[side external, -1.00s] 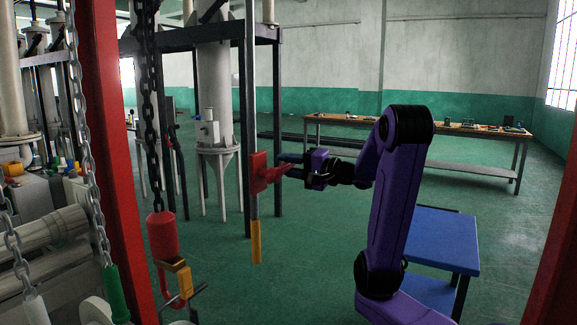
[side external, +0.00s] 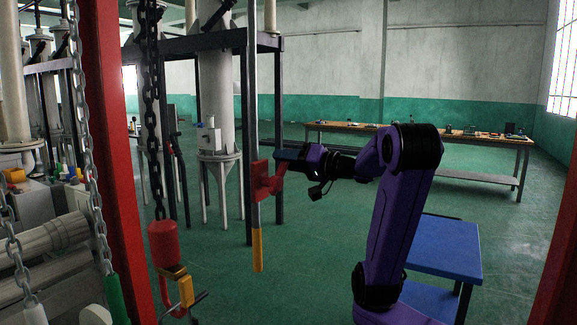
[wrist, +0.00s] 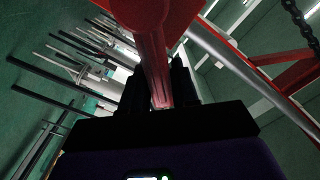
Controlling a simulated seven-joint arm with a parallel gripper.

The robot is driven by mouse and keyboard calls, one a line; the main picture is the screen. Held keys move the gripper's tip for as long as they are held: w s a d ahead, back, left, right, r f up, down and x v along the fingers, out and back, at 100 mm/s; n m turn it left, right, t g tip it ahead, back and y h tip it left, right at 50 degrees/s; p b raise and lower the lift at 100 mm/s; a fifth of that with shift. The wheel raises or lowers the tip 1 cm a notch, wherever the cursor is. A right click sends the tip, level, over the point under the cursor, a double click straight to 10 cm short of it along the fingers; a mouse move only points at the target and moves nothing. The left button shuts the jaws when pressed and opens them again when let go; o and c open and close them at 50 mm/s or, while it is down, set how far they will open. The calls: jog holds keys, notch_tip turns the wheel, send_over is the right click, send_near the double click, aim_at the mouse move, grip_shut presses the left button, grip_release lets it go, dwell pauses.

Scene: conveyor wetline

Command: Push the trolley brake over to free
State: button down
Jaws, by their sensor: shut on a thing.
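The trolley brake shows as a red block (side external: 262,181) with a red lever arm (side external: 279,176), on an upright grey bar with a yellow lower end. The lever slants up to the right from the block. My gripper (side external: 282,158) reaches in from the right and is shut on the lever's upper end. In the wrist view the red lever (wrist: 152,55) runs down between my two dark fingers.
A red hook block (side external: 164,243) hangs on a dark chain at the left, with pale chains beside it. Red posts frame the view on both sides. A blue-topped table (side external: 445,246) stands beside my arm. A long bench (side external: 450,142) is far behind.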

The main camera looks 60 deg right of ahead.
aim_at(281, 166)
jog(key=n, duration=0.1)
jog(key=a+r+n, duration=0.1)
jog(key=shift+a+r+n, duration=0.1)
jog(key=shift+a+n, duration=0.15)
jog(key=shift+n, duration=0.15)
jog(key=n, duration=0.1)
jog(key=a+n, duration=0.1)
jog(key=shift+a+r+n, duration=0.2)
jog(key=shift+r+n, duration=0.15)
jog(key=shift+n, duration=0.05)
jog(key=shift+a+r+n, duration=0.15)
jog(key=shift+a+n, duration=1)
jog(key=shift+n, duration=0.65)
jog(key=c, duration=0.9)
grip_release()
jog(key=shift+c, duration=0.2)
jog(key=shift+s, duration=0.15)
